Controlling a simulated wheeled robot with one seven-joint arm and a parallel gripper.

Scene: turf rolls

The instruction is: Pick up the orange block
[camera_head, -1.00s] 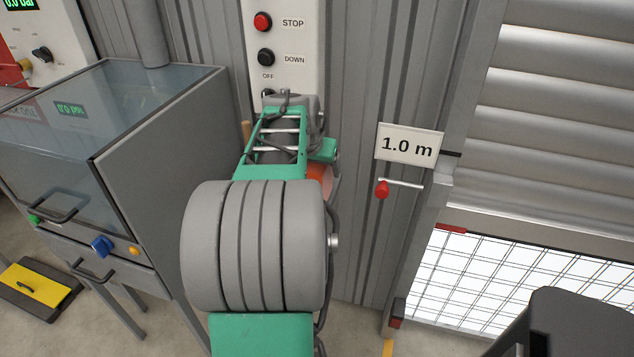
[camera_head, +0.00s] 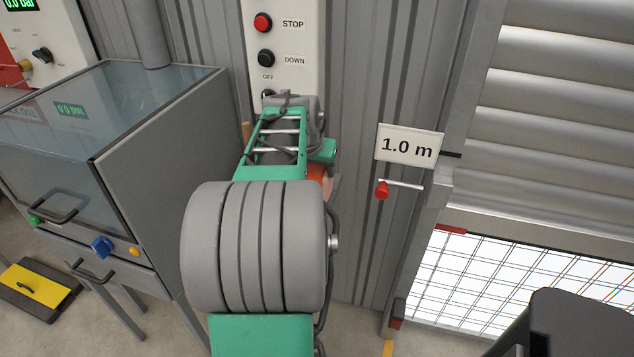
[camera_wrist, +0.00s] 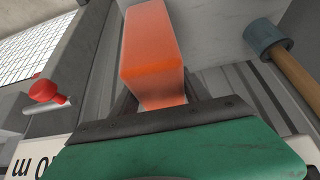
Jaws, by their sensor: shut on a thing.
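The orange block (camera_wrist: 152,50) is in the middle of the wrist view, held between the dark fingers of my gripper (camera_wrist: 158,98). My gripper is shut on it, and the block sticks out beyond the fingers. In the head view only a small orange part of the block (camera_head: 316,173) shows at the right side of my green arm. The rest of it and the fingertips are hidden there behind my arm. I cannot tell from these views what, if anything, is under the block.
A white panel with STOP and DOWN buttons (camera_head: 291,40) is on the corrugated wall ahead. A glass-topped cabinet (camera_head: 150,130) stands left. A "1.0 m" sign (camera_head: 408,145) and red-knobbed lever (camera_head: 383,189) are right, beside a shutter (camera_head: 570,110). A wooden-handled tool (camera_wrist: 270,42) is near the block.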

